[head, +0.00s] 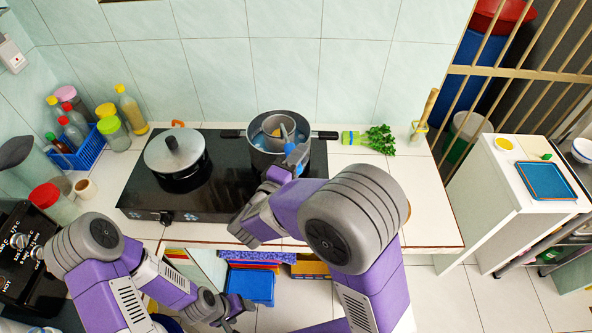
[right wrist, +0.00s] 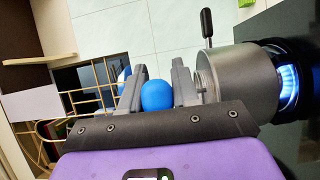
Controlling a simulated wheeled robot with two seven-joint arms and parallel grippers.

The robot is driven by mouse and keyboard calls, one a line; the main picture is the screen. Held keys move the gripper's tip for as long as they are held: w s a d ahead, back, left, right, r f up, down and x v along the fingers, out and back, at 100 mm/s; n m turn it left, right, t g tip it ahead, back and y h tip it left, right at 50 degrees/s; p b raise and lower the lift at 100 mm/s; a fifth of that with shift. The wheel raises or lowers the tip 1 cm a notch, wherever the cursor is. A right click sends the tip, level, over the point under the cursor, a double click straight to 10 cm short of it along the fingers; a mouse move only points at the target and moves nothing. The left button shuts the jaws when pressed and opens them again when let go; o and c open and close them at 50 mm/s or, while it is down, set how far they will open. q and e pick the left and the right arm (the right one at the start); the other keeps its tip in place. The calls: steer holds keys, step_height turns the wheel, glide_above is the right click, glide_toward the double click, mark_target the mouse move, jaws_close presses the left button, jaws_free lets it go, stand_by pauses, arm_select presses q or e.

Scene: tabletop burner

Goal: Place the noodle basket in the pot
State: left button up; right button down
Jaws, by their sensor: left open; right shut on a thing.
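The noodle basket (head: 279,127) is a grey cylinder with a blue handle (head: 297,154). In the head view it lies within the outline of the pot (head: 263,144), a dark pot with bluish contents on the right burner; how deep it sits I cannot tell. My right gripper (head: 290,168) is shut on the blue handle at the pot's near side. My left gripper (head: 226,310) is open and empty, low in front of the counter.
A lidded pot (head: 174,154) stands on the left of the black stove (head: 230,188). A blue flame (right wrist: 288,83) burns under the right pot. Green vegetables (head: 378,139) lie right of the stove. Bottles and a blue basket (head: 88,150) fill the left corner.

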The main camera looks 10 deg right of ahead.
step_height(320, 180, down, 4)
steer(key=shift+w+f+b, duration=0.1)
steer(key=shift+b, duration=0.6)
steer(key=c, duration=1.3)
jaws_free()
steer(key=shift+f, duration=0.25)
steer(key=o, duration=0.5)
steer(key=shift+c, duration=0.2)
